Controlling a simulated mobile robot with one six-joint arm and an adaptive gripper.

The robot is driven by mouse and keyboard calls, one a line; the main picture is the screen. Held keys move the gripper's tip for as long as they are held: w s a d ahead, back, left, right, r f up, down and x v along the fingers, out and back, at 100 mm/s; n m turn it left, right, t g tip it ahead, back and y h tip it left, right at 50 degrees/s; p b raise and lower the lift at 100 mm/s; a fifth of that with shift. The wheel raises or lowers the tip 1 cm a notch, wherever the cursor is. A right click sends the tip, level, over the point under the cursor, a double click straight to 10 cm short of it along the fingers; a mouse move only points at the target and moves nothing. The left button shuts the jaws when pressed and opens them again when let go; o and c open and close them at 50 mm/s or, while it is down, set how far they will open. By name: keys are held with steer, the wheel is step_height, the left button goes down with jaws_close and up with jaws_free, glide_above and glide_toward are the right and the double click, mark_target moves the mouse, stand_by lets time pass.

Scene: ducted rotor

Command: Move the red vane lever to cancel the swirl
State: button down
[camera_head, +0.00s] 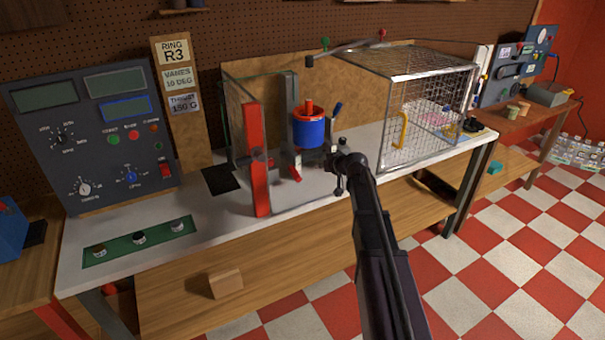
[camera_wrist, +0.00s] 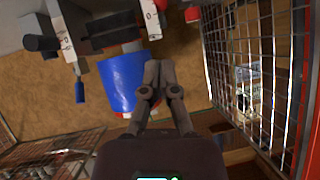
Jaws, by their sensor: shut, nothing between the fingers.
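A ducted rotor rig stands on the bench, with a blue cylinder (camera_head: 309,132) on its upright post. A red knob (camera_head: 308,107) tops the cylinder, and a small red lever-like piece (camera_head: 296,174) sits low on the post. I cannot tell for sure which red part is the vane lever. A blue-handled lever (camera_head: 336,110) stands to the right of the cylinder. My gripper (camera_head: 342,164) is shut and empty, below and right of the cylinder. In the wrist view its closed fingertips (camera_wrist: 154,72) overlap the right edge of the blue cylinder (camera_wrist: 122,82).
A tall red bar (camera_head: 256,160) and clear panel stand left of the post. A wire mesh cage (camera_head: 435,100) with a yellow handle stands on the right.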

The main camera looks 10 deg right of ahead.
steer(key=shift+w, duration=0.1)
steer(key=b, duration=0.6)
glide_toward(298, 174)
steer(key=w+a, duration=0.2)
steer(key=w, duration=0.3)
steer(key=shift+a+f+b, duration=0.2)
steer(key=shift+f+b, duration=0.5)
steer(key=shift+f, duration=0.15)
steer(key=shift+a+f+b, duration=0.2)
steer(key=shift+f+b, duration=0.5)
steer(key=shift+f, duration=0.2)
steer(key=shift+w+f+b, duration=0.1)
steer(key=shift+f+b, duration=0.95)
steer(key=shift+r, duration=0.2)
